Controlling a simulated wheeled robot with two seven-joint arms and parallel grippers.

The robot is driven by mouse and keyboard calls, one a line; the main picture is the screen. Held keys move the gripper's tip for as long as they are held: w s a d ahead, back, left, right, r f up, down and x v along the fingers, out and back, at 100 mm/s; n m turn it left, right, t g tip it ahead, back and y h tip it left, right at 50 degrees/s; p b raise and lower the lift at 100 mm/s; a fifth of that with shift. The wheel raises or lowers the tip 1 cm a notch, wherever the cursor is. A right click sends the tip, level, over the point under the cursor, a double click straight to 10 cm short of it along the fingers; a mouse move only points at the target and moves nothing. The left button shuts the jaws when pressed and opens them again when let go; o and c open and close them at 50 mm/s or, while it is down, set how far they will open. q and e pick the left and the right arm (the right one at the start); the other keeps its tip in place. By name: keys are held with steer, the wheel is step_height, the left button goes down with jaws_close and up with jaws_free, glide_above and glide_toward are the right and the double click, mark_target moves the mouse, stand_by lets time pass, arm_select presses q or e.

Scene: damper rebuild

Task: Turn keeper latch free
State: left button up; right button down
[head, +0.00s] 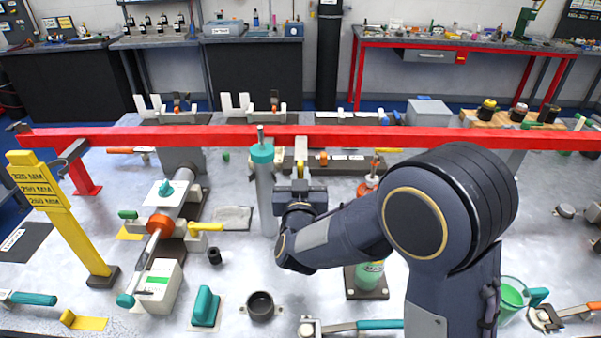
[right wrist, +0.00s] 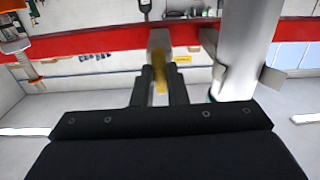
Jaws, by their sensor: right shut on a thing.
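My right gripper (head: 300,184) reaches in under the red beam, just right of an upright grey cylinder (head: 265,200) with a teal cap (head: 262,153). In the right wrist view its fingers (right wrist: 160,88) are shut on a narrow grey and yellow piece (right wrist: 159,65), which appears to be the keeper latch. The wrist blocks most of this piece in the head view, and its turn angle cannot be told. The cylinder (right wrist: 238,50) stands close to the right of the fingers in the wrist view, with a grey clip at each side. My left gripper is not in view.
The red beam (head: 220,137) crosses the bench above the work. A horizontal damper (head: 172,215) lies in a fixture at left, near a yellow post (head: 62,215). A black cup (head: 261,306) and a teal-handled block (head: 205,307) are in front. Bare bench shows around (head: 310,285) them.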

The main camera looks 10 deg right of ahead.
steer(key=n+p, duration=0.2)
steer(key=n, duration=0.1)
steer(key=shift+r+p, duration=0.15)
steer(key=shift+p, duration=0.15)
steer(key=shift+n, duration=0.7)
steer(key=shift+n+p, duration=0.8)
steer(key=shift+p, duration=0.1)
steer(key=shift+n+p, duration=0.75)
steer(key=shift+n, duration=0.85)
